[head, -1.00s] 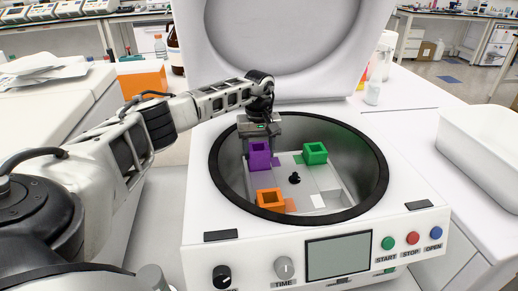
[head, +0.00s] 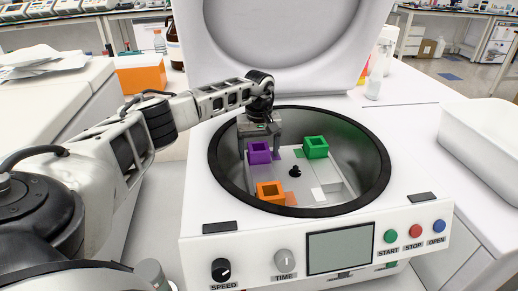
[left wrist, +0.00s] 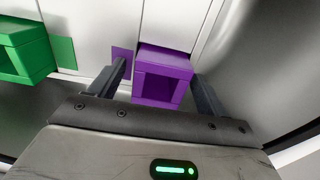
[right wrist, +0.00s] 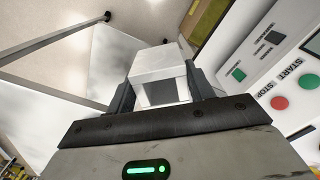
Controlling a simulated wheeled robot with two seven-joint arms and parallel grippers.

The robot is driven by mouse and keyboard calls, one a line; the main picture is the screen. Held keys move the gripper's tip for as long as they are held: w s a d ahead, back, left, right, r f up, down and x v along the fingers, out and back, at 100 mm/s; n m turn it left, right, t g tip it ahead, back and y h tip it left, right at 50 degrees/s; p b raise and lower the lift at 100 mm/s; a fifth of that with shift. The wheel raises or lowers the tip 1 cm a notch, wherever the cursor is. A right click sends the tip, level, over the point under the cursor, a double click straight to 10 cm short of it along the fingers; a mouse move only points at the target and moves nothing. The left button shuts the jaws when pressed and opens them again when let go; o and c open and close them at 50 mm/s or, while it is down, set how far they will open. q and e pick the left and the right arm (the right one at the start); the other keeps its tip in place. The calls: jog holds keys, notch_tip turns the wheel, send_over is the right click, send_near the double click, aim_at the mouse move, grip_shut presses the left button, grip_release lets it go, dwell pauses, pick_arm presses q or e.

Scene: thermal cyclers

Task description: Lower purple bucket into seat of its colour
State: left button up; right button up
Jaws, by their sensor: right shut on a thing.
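The purple bucket (head: 259,154) sits in the rotor (head: 327,183) inside the round bowl, beside a purple patch (head: 277,154). In the left wrist view the bucket (left wrist: 162,80) is between the spread fingers of my left gripper (left wrist: 162,88), with a clear gap on the left side. My left gripper (head: 260,143) is open around it in the head view. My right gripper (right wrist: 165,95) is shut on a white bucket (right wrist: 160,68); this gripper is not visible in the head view. A green bucket (head: 316,147) and an orange bucket (head: 270,192) also sit in the rotor.
The bowl's dark rim (head: 297,211) surrounds the rotor. The open lid (head: 285,45) stands behind it. A white patch (head: 318,194) marks a place without a bucket at the front right of the rotor. A black hub (head: 295,171) is at its centre. A white tray (head: 490,150) stands right.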

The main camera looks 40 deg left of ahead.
pick_arm(q)
notch_tip(320, 180, up, 12)
jog(key=shift+b, duration=0.4)
dwell(0.3)
jog(key=shift+s, duration=0.1)
dwell(0.4)
